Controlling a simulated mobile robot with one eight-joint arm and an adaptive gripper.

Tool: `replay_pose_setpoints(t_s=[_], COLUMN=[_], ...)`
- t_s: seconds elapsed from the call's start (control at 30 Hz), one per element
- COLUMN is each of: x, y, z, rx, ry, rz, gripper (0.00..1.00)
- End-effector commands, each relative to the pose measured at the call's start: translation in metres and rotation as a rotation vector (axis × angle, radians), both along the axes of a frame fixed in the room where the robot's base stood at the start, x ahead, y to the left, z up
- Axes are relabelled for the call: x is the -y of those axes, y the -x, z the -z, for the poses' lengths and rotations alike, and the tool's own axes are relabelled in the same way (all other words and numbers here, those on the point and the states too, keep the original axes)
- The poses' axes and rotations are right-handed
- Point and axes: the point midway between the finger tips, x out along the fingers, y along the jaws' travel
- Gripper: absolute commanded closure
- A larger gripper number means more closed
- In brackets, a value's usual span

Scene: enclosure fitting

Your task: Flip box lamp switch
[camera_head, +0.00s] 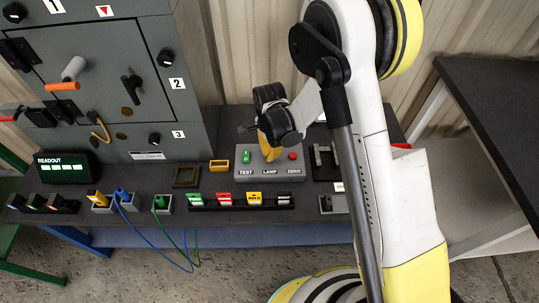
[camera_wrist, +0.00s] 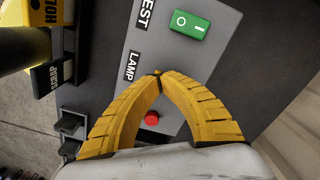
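The grey switch box (camera_head: 243,178) stands on the bench, labelled TEST, LAMP and ZERO. It fills the middle of the wrist view (camera_wrist: 205,60). A green rocker (camera_head: 246,157) sits above TEST and shows clearly in the wrist view (camera_wrist: 190,24). A red button (camera_head: 292,156) sits above ZERO; in the wrist view (camera_wrist: 151,118) it shows between my fingers. My gripper (camera_head: 270,155) is at the LAMP position. In the wrist view its yellow fingertips (camera_wrist: 157,74) meet beside the LAMP label. A tiny dark bit shows at the tips; the lamp switch is otherwise hidden.
A grey cabinet (camera_head: 108,60) with knobs and handles stands at the left. The readout (camera_head: 62,168) glows green. Coloured labelled blocks (camera_head: 226,199) line the bench front, with blue and green cables hanging there. A dark-topped table (camera_head: 500,110) is at the right.

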Motion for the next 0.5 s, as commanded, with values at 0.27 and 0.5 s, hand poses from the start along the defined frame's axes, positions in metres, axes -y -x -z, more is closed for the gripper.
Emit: replay_pose_setpoints(t_s=[0.27,0.5], x=[0.0000,0.0000], y=[-0.0001,-0.0002], z=[0.0046,0.0084], rx=[0.000,0.000], ry=[0.000,0.000], rz=[0.000,0.000], gripper=[1.00,1.00])
